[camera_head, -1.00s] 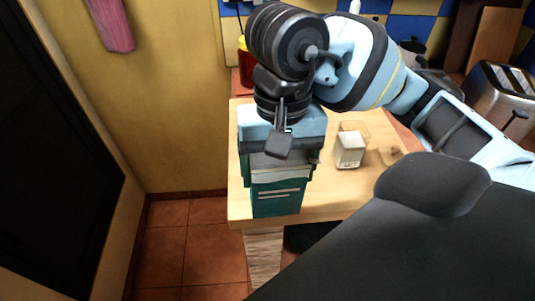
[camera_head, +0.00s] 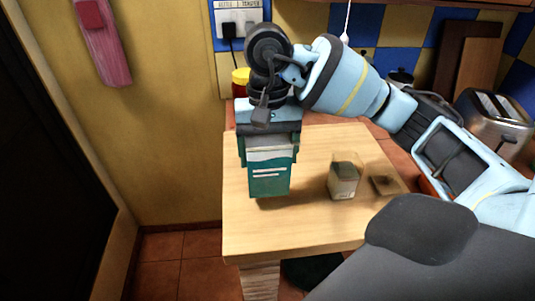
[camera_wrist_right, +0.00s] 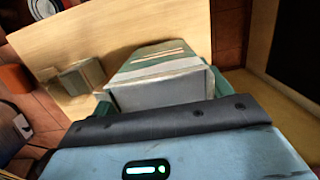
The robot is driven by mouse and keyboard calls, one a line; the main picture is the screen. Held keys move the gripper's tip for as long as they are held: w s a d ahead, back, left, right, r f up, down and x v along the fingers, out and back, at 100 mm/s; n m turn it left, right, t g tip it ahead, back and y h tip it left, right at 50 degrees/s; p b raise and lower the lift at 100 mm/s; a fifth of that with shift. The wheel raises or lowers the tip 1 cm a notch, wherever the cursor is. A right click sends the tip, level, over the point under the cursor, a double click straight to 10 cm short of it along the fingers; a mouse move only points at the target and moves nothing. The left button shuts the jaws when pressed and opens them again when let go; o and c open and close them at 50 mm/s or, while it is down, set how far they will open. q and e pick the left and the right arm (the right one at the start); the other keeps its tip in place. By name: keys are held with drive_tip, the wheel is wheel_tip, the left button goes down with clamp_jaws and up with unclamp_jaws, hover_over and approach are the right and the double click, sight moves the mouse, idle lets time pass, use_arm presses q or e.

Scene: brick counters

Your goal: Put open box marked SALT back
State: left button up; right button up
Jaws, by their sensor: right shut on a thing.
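A green box with a white upper band and pale stripes (camera_head: 270,178) is upright at the left part of the wooden counter. My right gripper (camera_head: 270,148) comes down from above and is shut on the box's upper part, one finger on each side. I cannot read any lettering on it, and its top is hidden by the gripper. Its base is at or just above the wood; I cannot tell which. In the right wrist view the box (camera_wrist_right: 160,75) sits between the green fingers (camera_wrist_right: 160,95). My left gripper is not in view.
A red jar with a yellow lid (camera_head: 240,82) and a toaster (camera_head: 492,115) are farther back. The counter's front (camera_head: 300,235) is bare.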

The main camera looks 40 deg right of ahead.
drive_tip(key=shift+w+d, duration=0.45)
drive_tip(key=shift+w, duration=0.2)
drive_tip(key=shift+w+d, duration=0.4)
drive_tip(key=shift+w, duration=0.2)
wheel_tip(320, 180, down, 4)
drive_tip(key=shift+r, duration=0.15)
drive_tip(key=shift+f, duration=0.2)
drive_tip(key=o, duration=1.3)
drive_tip(key=shift+c, duration=0.2)
drive_tip(key=shift+r, duration=0.1)
